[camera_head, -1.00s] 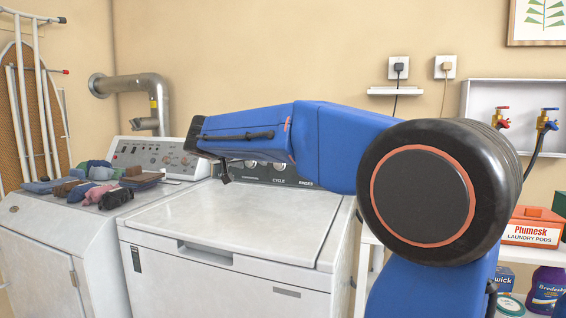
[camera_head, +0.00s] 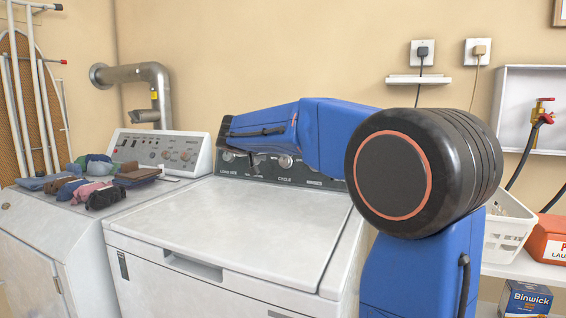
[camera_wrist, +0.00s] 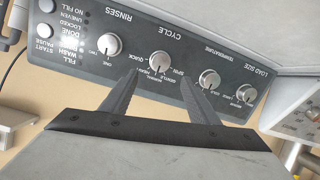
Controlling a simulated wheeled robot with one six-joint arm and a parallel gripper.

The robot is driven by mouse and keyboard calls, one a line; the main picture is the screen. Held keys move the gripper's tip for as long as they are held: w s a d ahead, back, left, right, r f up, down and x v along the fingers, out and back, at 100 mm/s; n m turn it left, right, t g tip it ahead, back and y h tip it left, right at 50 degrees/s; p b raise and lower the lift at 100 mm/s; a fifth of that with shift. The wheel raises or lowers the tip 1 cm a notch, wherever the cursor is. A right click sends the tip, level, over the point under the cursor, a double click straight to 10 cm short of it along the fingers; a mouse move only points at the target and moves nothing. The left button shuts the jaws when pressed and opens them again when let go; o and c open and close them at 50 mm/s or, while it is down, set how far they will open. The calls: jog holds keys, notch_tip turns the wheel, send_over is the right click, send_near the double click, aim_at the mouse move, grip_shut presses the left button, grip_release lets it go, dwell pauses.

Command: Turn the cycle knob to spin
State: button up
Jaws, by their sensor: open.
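The cycle knob (camera_wrist: 160,63) is a round silver knob on the dark panel, under the inverted CYCLE label in the wrist view. Words around it include SPIN and NORMAL; its exact pointer direction is too small to tell. My gripper (camera_wrist: 157,73) is open, its two dark fingertips spread to either side of the knob, apart from it in the picture. Whether they reach the knob's depth is unclear. In the head view, the cycle knob (camera_head: 285,161) shows just below my blue arm, and the fingers are mostly hidden there.
Neighbouring knobs are the rinses knob (camera_wrist: 109,44), temperature knob (camera_wrist: 209,79) and load size knob (camera_wrist: 246,93). The washer lid (camera_head: 240,225) is closed and clear. Folded clothes (camera_head: 95,182) lie on the left machine. A white basket (camera_head: 508,235) stands on the right shelf.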

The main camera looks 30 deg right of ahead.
aim_at(284, 162)
jog(key=x, duration=1.1)
jog(key=shift+s, duration=0.1)
jog(key=shift+c, duration=0.3)
jog(key=shift+a, duration=0.1)
jog(key=c, duration=1)
